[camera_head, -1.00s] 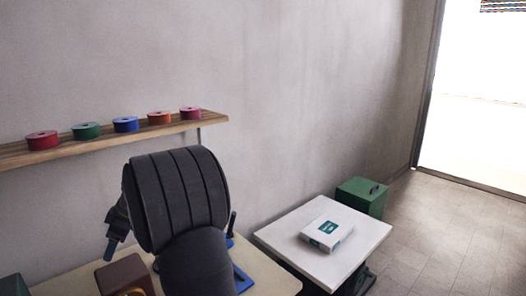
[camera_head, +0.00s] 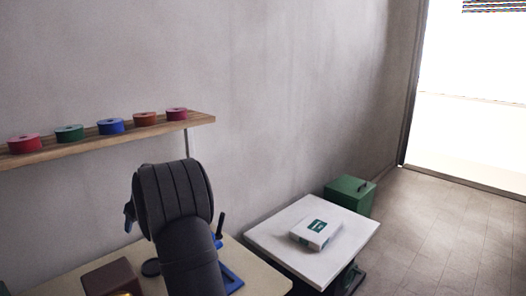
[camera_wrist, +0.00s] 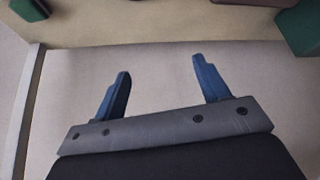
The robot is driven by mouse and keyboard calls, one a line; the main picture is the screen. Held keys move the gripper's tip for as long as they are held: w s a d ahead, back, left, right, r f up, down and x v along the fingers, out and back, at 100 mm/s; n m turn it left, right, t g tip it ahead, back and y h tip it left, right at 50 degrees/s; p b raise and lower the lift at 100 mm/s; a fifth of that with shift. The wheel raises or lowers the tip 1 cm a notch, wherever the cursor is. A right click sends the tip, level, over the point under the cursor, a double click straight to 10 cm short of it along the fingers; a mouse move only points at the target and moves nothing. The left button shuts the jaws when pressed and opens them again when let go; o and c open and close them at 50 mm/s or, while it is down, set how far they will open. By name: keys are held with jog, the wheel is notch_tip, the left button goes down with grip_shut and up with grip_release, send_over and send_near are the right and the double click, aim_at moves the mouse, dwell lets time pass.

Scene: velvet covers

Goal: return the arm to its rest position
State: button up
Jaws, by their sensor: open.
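My gripper (camera_wrist: 160,82) shows in the wrist view with its two blue fingers spread wide and nothing between them. Past the fingers is a plain pale surface. The arm stands above the table, below the level of the wall shelf.
A wooden shelf (camera_head: 90,143) with several coloured rolls is on the wall. A brown box (camera_head: 110,278) and a blue-framed tool (camera_head: 229,277) are on the cream table. A white side table (camera_head: 275,245) bears a white-and-green box (camera_head: 316,234). A green case (camera_head: 349,195) stands behind.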

jog(key=shift+m, duration=0.6)
jog(key=w+f, duration=0.1)
jog(key=w+a+f, duration=0.1)
jog(key=f, duration=0.1)
jog(key=w+f, duration=0.1)
jog(key=shift+a+f, duration=0.15)
jog(key=shift+f, duration=0.2)
